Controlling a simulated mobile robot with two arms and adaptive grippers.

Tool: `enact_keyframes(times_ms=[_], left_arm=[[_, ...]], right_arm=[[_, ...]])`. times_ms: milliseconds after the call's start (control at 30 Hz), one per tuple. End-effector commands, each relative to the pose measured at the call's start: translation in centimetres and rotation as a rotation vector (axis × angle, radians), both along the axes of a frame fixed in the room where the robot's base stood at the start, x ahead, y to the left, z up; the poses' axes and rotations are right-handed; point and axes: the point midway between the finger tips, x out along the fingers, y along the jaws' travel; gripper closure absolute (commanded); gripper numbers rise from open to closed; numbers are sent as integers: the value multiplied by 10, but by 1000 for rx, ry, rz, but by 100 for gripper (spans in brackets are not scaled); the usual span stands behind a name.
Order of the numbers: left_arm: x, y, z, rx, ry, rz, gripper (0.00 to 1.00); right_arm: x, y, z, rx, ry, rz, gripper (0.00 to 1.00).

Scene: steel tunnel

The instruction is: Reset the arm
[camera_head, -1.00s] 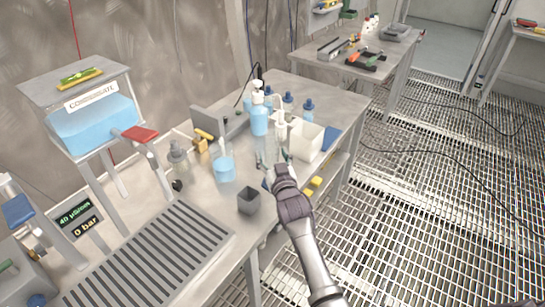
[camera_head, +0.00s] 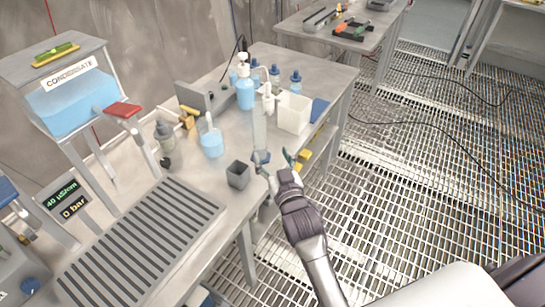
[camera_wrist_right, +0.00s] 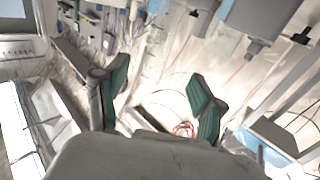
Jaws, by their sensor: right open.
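My right gripper (camera_head: 274,158) is at the front edge of the steel workbench (camera_head: 225,150), with its two fingertips spread apart and nothing seen between them. In the right wrist view the gripper (camera_wrist_right: 160,90) has its green-padded fingers wide apart and empty. My left gripper is not in view.
Near the gripper are a small grey cup (camera_head: 238,175), a beaker of blue liquid (camera_head: 211,142), a blue pump bottle (camera_head: 245,92) and a white open box (camera_head: 294,112). A condensate tank (camera_head: 75,100) stands left. The grating floor (camera_head: 400,190) at right is mostly clear.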

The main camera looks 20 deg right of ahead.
Motion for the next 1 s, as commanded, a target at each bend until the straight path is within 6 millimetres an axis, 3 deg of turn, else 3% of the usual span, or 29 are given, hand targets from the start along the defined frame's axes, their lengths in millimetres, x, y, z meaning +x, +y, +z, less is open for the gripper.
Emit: enact_keyframes(times_ms=[367, 533, 667, 800, 1000], left_arm=[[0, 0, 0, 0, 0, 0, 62], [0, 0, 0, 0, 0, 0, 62], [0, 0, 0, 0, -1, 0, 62], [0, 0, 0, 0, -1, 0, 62], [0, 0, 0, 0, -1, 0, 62]], right_arm=[[0, 0, 0, 0, 2, 0, 31], [-17, -8, -19, -6, 111, -8, 31], [-59, -18, -52, -17, 343, -10, 31], [-124, -22, -85, -31, 628, 16, 31], [-194, -19, -104, -54, 897, 65, 31]])
